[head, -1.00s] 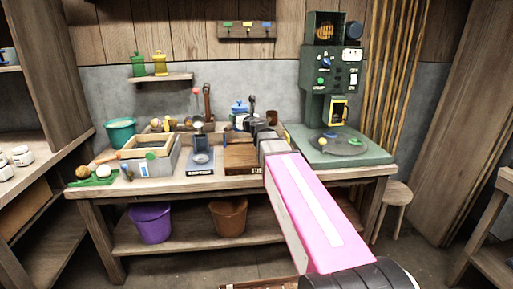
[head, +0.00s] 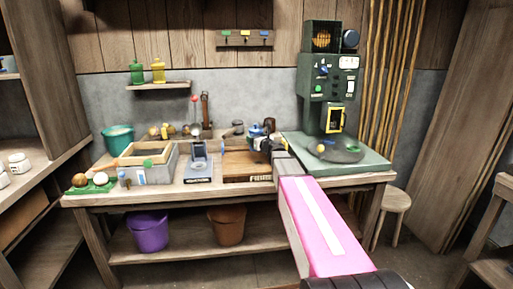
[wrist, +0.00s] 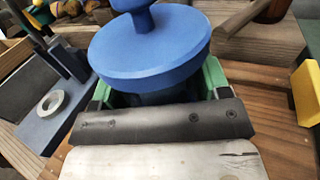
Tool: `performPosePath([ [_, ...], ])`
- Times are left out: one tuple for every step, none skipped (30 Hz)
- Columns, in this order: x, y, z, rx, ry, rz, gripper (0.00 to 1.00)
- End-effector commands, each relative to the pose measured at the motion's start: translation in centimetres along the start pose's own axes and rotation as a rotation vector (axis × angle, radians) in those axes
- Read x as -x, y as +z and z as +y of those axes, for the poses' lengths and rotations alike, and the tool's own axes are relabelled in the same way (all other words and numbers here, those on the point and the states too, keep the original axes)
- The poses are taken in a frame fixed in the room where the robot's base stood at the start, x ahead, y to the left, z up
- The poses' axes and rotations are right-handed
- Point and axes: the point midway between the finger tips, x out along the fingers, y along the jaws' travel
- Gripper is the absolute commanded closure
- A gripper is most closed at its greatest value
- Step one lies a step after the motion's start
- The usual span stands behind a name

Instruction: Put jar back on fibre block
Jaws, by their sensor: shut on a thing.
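The blue jar (wrist: 150,50), with its round lid and knob, is in my gripper. In the wrist view green fingers (wrist: 158,95) show on either side below the lid. The jar's lower body is hidden behind the gripper. In the head view a bit of the blue jar (head: 256,130) shows behind my gripper (head: 264,144). The brown wooden fibre block (head: 247,179), with a dark label on its front, lies on the bench just below and left of the gripper. I cannot tell whether the jar touches the block.
A grey stand (head: 198,172) is left of the block, with a pale open box (head: 150,172) beyond it. The green machine (head: 330,85) and its base are close on the right. Several small items stand along the back of the bench.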

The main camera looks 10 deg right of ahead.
Motion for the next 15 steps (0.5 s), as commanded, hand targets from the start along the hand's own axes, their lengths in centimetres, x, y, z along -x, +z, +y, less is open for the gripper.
performPosePath([
  [-0.1, -0.1, -0.3, 0.0, 0.0, -0.001, 0.66],
  [-0.1, -0.2, -0.4, 0.0, 0.0, -0.001, 0.66],
  [-0.1, -0.4, -0.4, 0.0, 0.0, 0.0, 0.66],
  [-0.1, -0.6, -0.5, 0.0, 0.0, 0.0, 0.66],
  [-0.1, -0.9, -0.4, -0.001, 0.0, 0.0, 0.66],
  [-0.1, -1.4, -0.4, -0.001, 0.0, 0.0, 0.66],
  [-0.1, -1.8, -0.4, -0.001, 0.0, 0.001, 0.66],
  [-0.1, -2.3, -0.4, -0.002, 0.0, 0.002, 0.66],
  [-0.1, -2.8, -0.4, -0.002, 0.0, 0.001, 0.66],
  [-0.1, -3.1, -0.4, -0.002, 0.001, 0.001, 0.66],
  [-0.1, -3.4, -0.4, -0.001, 0.001, 0.001, 0.66],
  [-0.1, -3.8, -0.4, -0.001, 0.001, 0.0, 0.66],
  [-0.1, -4.0, -0.4, -0.001, 0.001, 0.0, 0.66],
  [-0.1, -4.1, -0.4, -0.001, 0.001, 0.0, 0.66],
  [-0.1, -4.2, -0.4, -0.001, 0.001, 0.0, 0.66],
])
